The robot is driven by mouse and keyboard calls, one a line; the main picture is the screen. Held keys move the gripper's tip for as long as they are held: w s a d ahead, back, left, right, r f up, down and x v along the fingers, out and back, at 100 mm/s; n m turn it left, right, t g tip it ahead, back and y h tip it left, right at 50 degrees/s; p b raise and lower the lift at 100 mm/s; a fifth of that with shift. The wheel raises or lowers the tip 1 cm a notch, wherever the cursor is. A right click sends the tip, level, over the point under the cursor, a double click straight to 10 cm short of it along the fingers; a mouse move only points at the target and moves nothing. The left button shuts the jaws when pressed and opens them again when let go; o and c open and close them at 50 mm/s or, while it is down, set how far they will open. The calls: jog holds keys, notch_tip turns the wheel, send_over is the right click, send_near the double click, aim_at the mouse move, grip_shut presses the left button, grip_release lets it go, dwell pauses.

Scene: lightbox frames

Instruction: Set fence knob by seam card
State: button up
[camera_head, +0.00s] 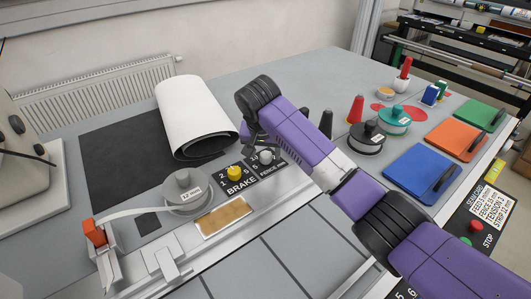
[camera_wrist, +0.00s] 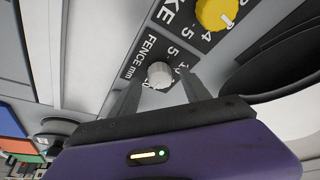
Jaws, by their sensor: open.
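The fence knob (camera_head: 266,157) is a small pale round knob on a black plate marked FENCE mm. In the wrist view the knob (camera_wrist: 160,75) shows between the two grey fingers of my gripper (camera_wrist: 160,80), which are open, one on each side. I cannot tell whether they touch it. Some dial numbers show beside it; its pointer setting is not clear. In the head view my gripper (camera_head: 262,142) points down at the knob from above. The seam card (camera_head: 486,207) is a white card at the right with FEED, FENCE, TENSION and STRIP lines; its fence figure is too small to read surely.
The yellow brake knob (camera_head: 234,173) sits just left of the fence knob. Red and green buttons (camera_head: 475,226) are near the card.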

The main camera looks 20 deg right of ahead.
jog(key=shift+w+d+f, duration=0.1)
jog(key=shift+w+f, duration=0.1)
jog(key=shift+f, duration=0.45)
grip_shut()
